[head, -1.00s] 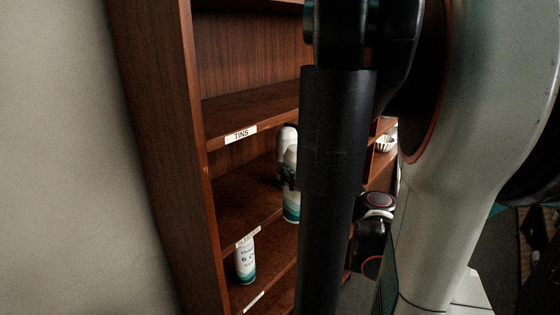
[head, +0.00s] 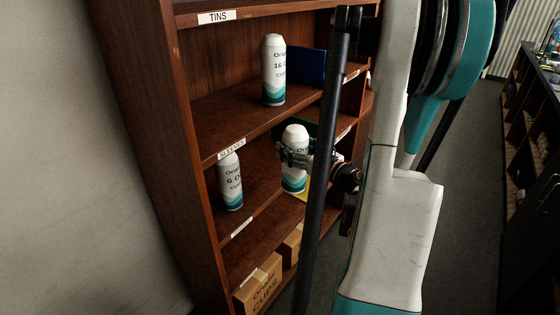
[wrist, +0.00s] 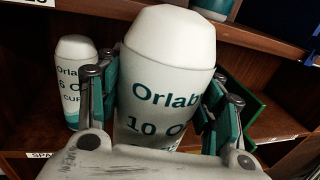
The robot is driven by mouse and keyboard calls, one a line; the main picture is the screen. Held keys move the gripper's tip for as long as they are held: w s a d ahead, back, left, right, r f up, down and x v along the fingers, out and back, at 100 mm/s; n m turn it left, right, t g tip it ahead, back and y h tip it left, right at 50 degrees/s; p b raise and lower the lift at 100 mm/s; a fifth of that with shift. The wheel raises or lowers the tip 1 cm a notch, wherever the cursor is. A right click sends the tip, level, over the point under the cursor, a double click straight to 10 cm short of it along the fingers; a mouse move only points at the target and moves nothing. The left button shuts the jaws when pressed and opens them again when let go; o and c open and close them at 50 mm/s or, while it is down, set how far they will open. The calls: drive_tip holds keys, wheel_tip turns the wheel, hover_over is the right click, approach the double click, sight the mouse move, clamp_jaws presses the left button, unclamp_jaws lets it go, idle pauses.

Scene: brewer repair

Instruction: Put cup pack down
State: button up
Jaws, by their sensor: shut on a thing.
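The held cup pack (head: 294,177) is a white and teal sleeve with a rounded white top, in the shelf bay below the SLEEVES label. In the wrist view, the cup pack (wrist: 160,120) reads "Orlab 10 O" and stands between the fingers. My gripper (wrist: 165,95) is shut on its sides; in the head view my gripper (head: 296,157) reaches in from the right. The pack looks roughly upright. Its base is hidden in the wrist view, and I cannot tell whether it touches the shelf board.
A smaller 6 oz pack (head: 230,182) stands to the left on the same shelf level. A 16 oz pack (head: 273,70) stands one shelf up, beside a blue panel (head: 306,66). Cardboard boxes (head: 258,287) sit on the bottom shelf. The shelf's left upright (head: 150,150) borders the bays.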

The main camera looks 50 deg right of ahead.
wheel_tip(320, 180, down, 5)
drive_tip(key=b, duration=0.2)
drive_tip(key=w+d+f+b, duration=0.1)
drive_tip(key=w, duration=0.8)
drive_tip(key=w+d+f+b, duration=0.1)
drive_tip(key=w+d+f, duration=0.1)
drive_tip(key=w, duration=0.7)
drive_tip(key=shift+f, duration=0.3)
drive_tip(key=o, duration=1.3)
drive_tip(key=shift+f, duration=0.1)
